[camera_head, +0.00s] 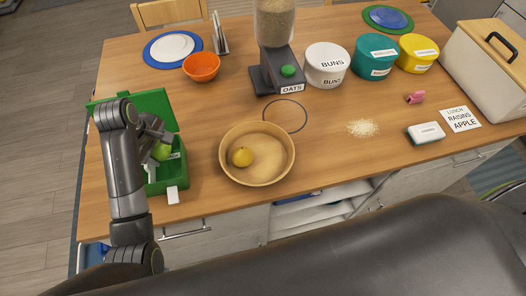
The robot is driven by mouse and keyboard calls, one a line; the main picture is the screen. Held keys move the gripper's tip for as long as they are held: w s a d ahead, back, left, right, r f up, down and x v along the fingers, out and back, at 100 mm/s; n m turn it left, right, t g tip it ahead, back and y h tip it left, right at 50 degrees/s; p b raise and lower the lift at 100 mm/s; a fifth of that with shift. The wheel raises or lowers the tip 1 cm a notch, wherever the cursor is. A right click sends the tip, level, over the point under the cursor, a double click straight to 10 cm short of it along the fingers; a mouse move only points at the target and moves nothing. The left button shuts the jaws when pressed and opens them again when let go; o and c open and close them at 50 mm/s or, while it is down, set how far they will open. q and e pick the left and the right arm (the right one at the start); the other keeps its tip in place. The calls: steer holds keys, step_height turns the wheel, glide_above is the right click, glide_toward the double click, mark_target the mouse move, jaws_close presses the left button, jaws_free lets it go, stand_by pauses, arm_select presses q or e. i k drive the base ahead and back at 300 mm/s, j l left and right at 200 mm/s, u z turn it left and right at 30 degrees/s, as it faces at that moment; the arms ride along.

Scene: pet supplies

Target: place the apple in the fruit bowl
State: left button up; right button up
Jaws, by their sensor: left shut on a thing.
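The gripper and apple are over the green lunch box (171,186) at the left of the table, and the arm hides part of the box. The box's lid (147,101) stands open at its back. I cannot tell whether the apple touches the box. My right gripper does not show.
An oats dispenser (277,70) stands behind the bowl, near a dark ring (285,116) on the table. Crumbs (363,128), a sponge (426,133) and a note (460,119) lie to the right. Lidded tubs and an orange bowl (202,67) stand further back.

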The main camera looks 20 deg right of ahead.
mark_target(271, 155)
steer(key=l, duration=1.55)
steer(key=k, duration=0.1)
